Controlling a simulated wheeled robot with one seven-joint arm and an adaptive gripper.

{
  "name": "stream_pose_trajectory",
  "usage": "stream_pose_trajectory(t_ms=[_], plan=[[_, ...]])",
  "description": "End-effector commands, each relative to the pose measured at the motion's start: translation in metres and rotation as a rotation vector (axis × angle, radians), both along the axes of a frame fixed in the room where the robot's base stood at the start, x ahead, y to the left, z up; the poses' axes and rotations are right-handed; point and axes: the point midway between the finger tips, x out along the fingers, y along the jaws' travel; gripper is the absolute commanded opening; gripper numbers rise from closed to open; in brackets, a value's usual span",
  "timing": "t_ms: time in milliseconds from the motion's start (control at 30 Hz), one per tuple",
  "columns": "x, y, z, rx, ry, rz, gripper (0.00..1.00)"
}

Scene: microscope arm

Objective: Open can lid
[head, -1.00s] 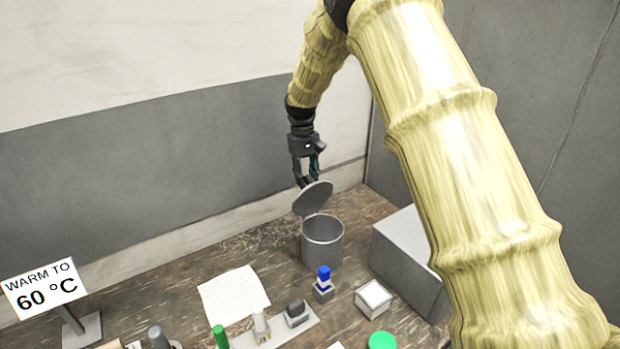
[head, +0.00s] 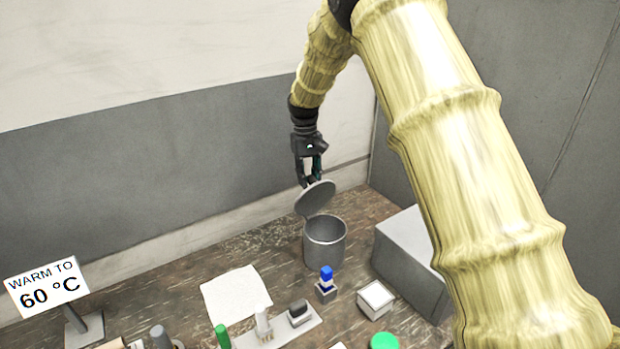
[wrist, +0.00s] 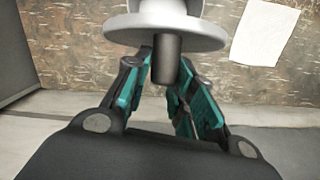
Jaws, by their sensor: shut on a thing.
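The grey can (head: 325,246) stands upright on the bench, its mouth open toward the head camera. Its round grey lid (head: 315,198) is tilted up above the can's back-left rim; whether it touches the rim I cannot tell. My gripper (head: 308,183) is just above the lid, pointing down. In the wrist view the lid (wrist: 165,38) shows as a pale disc with a dark grey knob (wrist: 166,62). My gripper's teal-padded fingers (wrist: 163,80) are shut around this knob. The can is mostly hidden behind the lid there.
A grey box (head: 410,255) stands right of the can. A blue-topped bottle (head: 326,280) and a small white box (head: 375,299) are in front. A white sheet (head: 236,294) lies to the left, near a sign (head: 47,288) reading "WARM TO 60 °C". The wall is close behind.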

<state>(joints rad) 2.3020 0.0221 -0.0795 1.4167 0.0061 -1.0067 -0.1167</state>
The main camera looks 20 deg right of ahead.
Motion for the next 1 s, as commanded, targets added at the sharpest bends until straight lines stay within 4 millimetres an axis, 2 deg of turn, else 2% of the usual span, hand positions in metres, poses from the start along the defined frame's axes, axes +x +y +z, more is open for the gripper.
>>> stream_pose_trajectory(t_ms=[33,300,333,433,767,867,1000], plan=[[-0.003,0.005,-0.007,0.007,0.011,0.000,0.00],[-0.004,0.006,-0.007,0.006,0.012,0.001,0.00],[-0.004,0.006,-0.007,0.006,0.012,0.001,0.27],[-0.003,0.005,-0.007,0.006,0.011,0.001,0.44],[-0.002,0.000,-0.001,0.002,0.005,-0.001,0.44],[0.000,0.001,0.005,0.001,0.003,0.000,0.44],[0.003,0.003,0.024,0.001,0.003,0.001,0.44]])
